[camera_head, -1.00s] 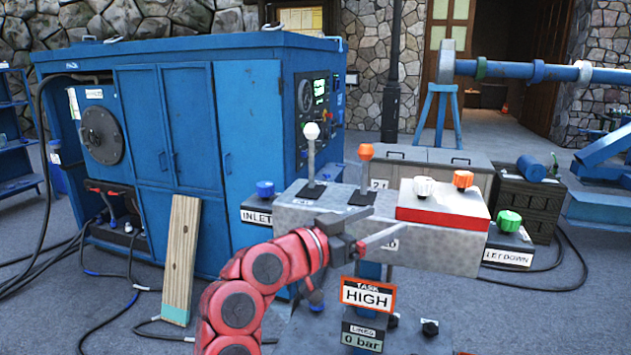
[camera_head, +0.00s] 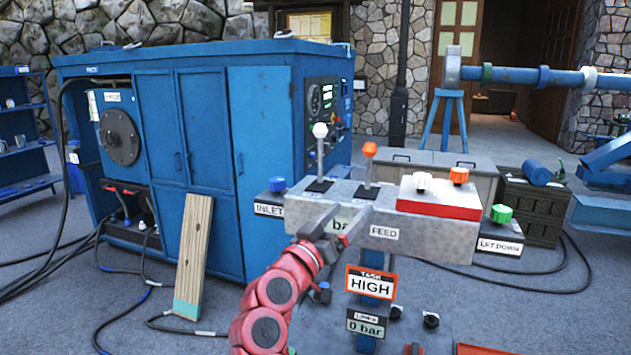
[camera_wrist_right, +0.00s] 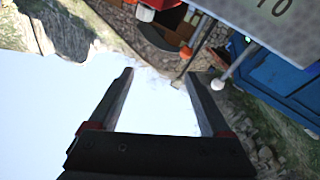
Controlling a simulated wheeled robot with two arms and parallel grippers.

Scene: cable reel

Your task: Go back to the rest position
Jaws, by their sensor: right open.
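My right gripper (camera_head: 346,213) is open, with nothing between its fingers. In the head view it is in front of the grey control block (camera_head: 425,232), left of the FEED label, its fingers pointing up and away. Whether it touches the block cannot be told. The right wrist view shows the two dark fingers (camera_wrist_right: 159,75) spread apart. My red right arm rises from the bottom of the head view. My left gripper is not in view.
The block carries a white-knobbed lever (camera_head: 320,132), an orange-knobbed lever (camera_head: 369,150) and a red-and-white box (camera_head: 438,197) with knobs. A HIGH sign (camera_head: 371,285) stands below. A blue cabinet (camera_head: 208,150) and a leaning plank (camera_head: 194,255) are left.

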